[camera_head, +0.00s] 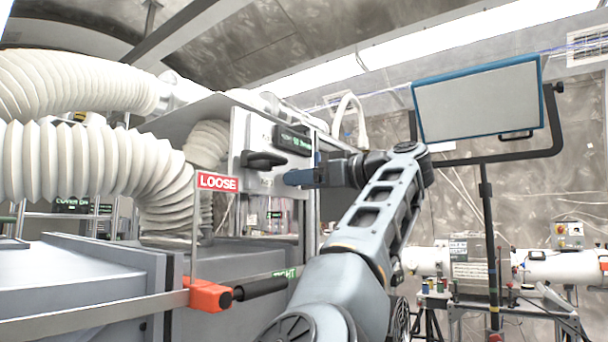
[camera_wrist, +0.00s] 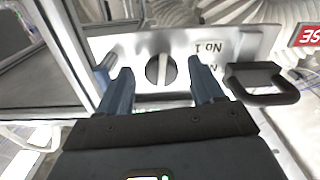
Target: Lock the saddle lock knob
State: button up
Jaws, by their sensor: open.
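A round dark knob with a pale bar across it (camera_wrist: 160,70) sits on a pale metal plate in the wrist view. My gripper (camera_wrist: 155,82) is open, with one blue finger on each side of this knob; contact cannot be told. In the head view my gripper (camera_head: 288,178) points left at the upright panel and hides the knob. An orange block (camera_head: 209,295) with a black grip (camera_head: 260,288) is on a rail below, apart from my gripper. A red LOOSE sign (camera_head: 217,181) stands above it and a green TIGHT label (camera_head: 286,273) is by the grip.
A black handle (camera_wrist: 262,84) juts from the plate beside the knob; it also shows in the head view (camera_head: 263,160). White ribbed hoses (camera_head: 80,160) fill the left. A blue-framed screen (camera_head: 478,98) on a stand is at right.

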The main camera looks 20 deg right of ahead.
jog(key=shift+w+a, duration=0.35)
jog(key=shift+w, duration=0.05)
jog(key=shift+c, duration=0.2)
jog(key=c, duration=1)
